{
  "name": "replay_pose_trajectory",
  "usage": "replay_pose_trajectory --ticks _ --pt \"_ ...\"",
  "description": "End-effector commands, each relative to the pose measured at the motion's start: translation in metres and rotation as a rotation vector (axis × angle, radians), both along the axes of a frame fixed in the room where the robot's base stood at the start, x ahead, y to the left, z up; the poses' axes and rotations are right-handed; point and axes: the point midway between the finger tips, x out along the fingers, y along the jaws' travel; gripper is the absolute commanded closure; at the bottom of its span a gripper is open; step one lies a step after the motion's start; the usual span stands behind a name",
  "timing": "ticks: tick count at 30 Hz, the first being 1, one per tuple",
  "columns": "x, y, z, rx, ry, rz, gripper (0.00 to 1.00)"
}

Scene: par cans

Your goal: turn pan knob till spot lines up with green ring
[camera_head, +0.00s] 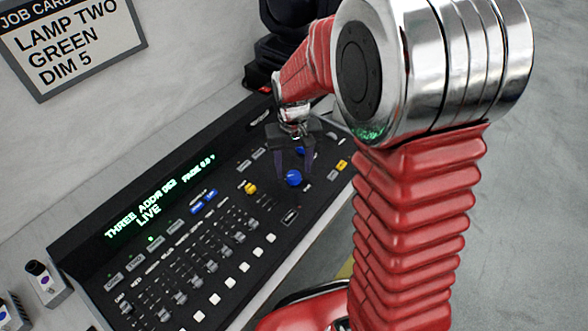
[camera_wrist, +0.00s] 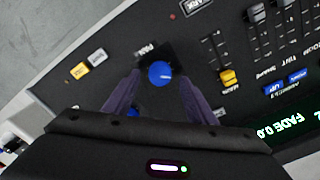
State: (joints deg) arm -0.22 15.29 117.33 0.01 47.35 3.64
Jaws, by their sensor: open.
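The blue knob (camera_wrist: 160,73) sits on the black console (camera_head: 75,242), beside a label that seems to read PAN in the wrist view. It has a small light mark on it. It also shows in the head view (camera_head: 293,178). My gripper (camera_wrist: 160,82) is open, with one purple finger on each side of that knob. I cannot tell whether the fingers touch it. In the head view my gripper (camera_head: 294,165) points down over the console's right part. A second blue knob (camera_wrist: 133,112) lies closer to my wrist, partly hidden. No spot or green ring shows.
The console's display (camera_head: 146,205) reads THREE and LIVE. Several faders (camera_head: 197,265) and white buttons fill the console's front. A yellow fader cap (camera_wrist: 229,77) is near my finger. A job card (camera_head: 70,40) on the wall reads LAMP TWO GREEN DIM 5. Dark equipment (camera_head: 270,55) stands behind.

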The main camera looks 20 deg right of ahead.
Motion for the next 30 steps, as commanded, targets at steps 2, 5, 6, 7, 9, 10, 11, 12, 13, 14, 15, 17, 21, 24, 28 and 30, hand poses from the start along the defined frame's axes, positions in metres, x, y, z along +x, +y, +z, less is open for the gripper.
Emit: replay_pose_trajectory --ticks 2,5,6,7,9,10,11,12,13,14,15,17,21,24,28,30 --pt "0.001 0.0 0.013 0.0 -0.004 0.0 0.49" --pt "0.001 0.0 0.031 0.0 -0.004 0.0 0.49" --pt "0.001 0.0 0.038 0.0 -0.005 0.0 0.49" --pt "0.001 0.0 0.043 0.0 -0.005 0.0 0.49" --pt "0.001 0.0 0.055 0.0 -0.004 0.0 0.49" --pt "0.001 0.0 0.061 0.0 -0.005 0.0 0.49" --pt "0.001 0.0 0.066 0.0 -0.005 0.0 0.49" --pt "0.001 0.0 0.073 0.0 -0.005 0.0 0.49" --pt "0.002 0.0 0.078 0.0 -0.005 0.0 0.49" --pt "0.001 0.0 0.083 0.0 -0.004 0.0 0.49" --pt "0.002 0.0 0.09 0.0 -0.005 0.0 0.49" --pt "0.001 0.0 0.098 0.0 -0.004 0.0 0.49" --pt "0.001 0.0 0.112 0.0 -0.003 0.0 0.49" --pt "0.001 0.0 0.116 0.0 0.0 0.0 0.49" --pt "0.001 0.0 0.117 0.0 0.0 0.0 0.49" --pt "0.001 0.0 0.117 0.0 0.0 0.0 0.49"
